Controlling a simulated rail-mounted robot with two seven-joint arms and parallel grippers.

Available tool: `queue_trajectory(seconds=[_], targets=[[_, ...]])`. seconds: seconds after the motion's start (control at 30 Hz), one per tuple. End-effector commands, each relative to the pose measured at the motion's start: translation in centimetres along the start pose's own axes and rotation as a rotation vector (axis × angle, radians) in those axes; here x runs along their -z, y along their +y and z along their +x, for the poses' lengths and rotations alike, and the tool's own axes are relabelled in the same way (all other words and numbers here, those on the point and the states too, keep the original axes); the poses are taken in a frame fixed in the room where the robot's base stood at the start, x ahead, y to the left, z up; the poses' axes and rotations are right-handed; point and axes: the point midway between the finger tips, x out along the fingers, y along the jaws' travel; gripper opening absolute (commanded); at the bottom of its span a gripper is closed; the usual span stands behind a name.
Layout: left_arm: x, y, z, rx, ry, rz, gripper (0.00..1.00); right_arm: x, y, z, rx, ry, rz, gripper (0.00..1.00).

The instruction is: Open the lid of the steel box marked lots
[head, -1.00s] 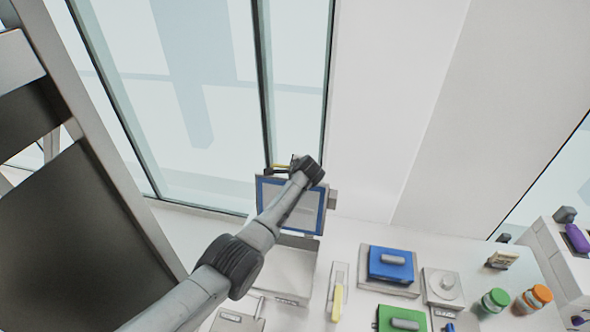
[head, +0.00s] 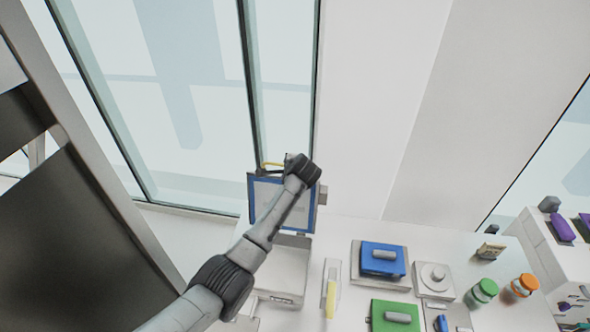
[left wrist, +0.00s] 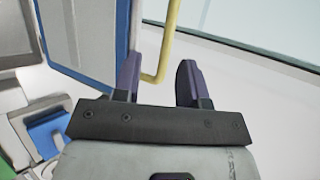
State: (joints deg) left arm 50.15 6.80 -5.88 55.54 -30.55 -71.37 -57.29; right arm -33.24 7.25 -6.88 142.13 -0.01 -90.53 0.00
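A pale steel box (head: 282,276) stands at the left end of the white table. Its blue-rimmed lid (head: 308,212) stands raised, roughly upright, at the back of the box. A label on the box front is too small to read. A yellow handle (head: 270,165) sticks out at the lid's top; it also shows in the left wrist view (left wrist: 171,40) beside the lid's blue edge (left wrist: 85,60). My left gripper (left wrist: 160,78) is open, fingers apart on either side of the handle's bent end. Contact is unclear. My right gripper is not in view.
A blue-lidded box (head: 383,259) and a green-lidded box (head: 396,317) stand to the right. Jars with green (head: 487,289) and orange (head: 526,283) lids are farther right. A tall window (head: 200,100) is behind the steel box.

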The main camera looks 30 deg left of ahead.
Motion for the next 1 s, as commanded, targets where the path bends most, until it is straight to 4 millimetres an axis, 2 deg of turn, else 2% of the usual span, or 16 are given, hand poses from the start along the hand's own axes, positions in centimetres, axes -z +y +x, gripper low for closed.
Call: queue_trajectory(seconds=[0.3, 0.5, 0.7, 1.0], targets=[[0.1, 0.1, -5.0, 0.002, 0.001, -0.001, 0.39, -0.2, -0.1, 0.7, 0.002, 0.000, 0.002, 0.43], [0.1, 0.1, -7.2, 0.000, 0.001, 0.001, 0.39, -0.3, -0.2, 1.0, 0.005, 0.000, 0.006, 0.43], [0.0, 0.1, -8.2, -0.001, 0.001, 0.001, 0.39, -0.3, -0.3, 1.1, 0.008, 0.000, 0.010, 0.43], [0.0, 0.1, -8.4, -0.001, 0.000, 0.001, 0.39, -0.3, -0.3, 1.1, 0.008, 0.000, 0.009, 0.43]])
